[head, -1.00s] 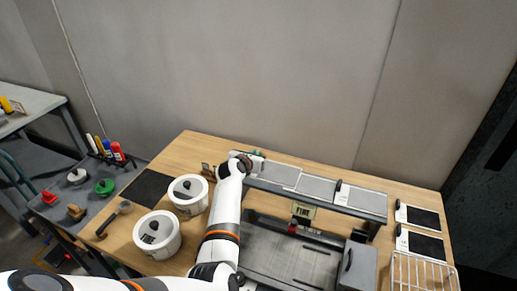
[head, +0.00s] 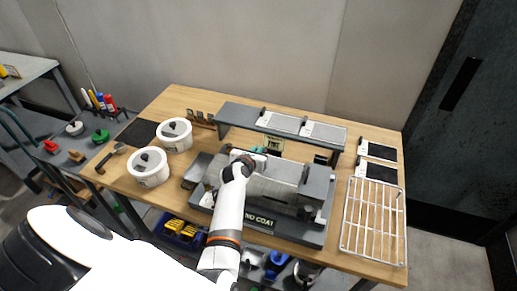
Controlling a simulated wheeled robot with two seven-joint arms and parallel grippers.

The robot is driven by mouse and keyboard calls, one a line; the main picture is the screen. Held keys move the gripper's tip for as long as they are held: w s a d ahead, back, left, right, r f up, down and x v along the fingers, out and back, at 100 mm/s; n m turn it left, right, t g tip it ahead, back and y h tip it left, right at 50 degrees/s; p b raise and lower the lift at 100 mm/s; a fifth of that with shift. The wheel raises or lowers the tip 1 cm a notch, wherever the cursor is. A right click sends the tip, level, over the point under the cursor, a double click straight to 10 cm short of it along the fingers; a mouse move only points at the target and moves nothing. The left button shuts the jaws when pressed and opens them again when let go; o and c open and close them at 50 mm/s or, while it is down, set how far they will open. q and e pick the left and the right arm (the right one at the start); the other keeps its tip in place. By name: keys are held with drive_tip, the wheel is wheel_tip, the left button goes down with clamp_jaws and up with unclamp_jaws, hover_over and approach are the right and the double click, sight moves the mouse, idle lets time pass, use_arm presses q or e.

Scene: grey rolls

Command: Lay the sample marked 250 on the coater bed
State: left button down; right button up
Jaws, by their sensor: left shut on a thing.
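My left gripper (head: 247,164) is over the coater (head: 285,231), its arm coming up from the lower left. It is shut on a flat grey sample (head: 285,170) with a pale end, which is low over or on the coater bed; I cannot tell if they touch. The gripper hides part of the sample, and no number on it can be read. Two other grey samples with white ends (head: 283,123) (head: 326,132) lie on the raised shelf (head: 238,113) behind; its left part is bare. My right gripper is not in view.
A small sign (head: 275,146) stands behind the coater bed. Two white lidded tubs (head: 174,136) (head: 150,168) and a black mat (head: 137,132) are on the left. Two black sheets with white labels (head: 382,152) (head: 381,173) and a wire rack (head: 371,220) are on the right.

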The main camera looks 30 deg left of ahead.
use_arm(q)
drive_tip(key=shift+r+p, duration=0.2)
drive_tip(key=shift+p, duration=0.25)
wheel_tip(320, 180, down, 6)
drive_tip(key=b, duration=0.4)
drive_tip(key=shift+r, duration=0.2)
drive_tip(key=shift+f+b, duration=1.25)
drive_tip(key=shift+f, duration=0.2)
drive_tip(key=shift+d, duration=0.1)
drive_tip(key=shift+f, duration=0.45)
drive_tip(key=c, duration=1.4)
unclamp_jaws()
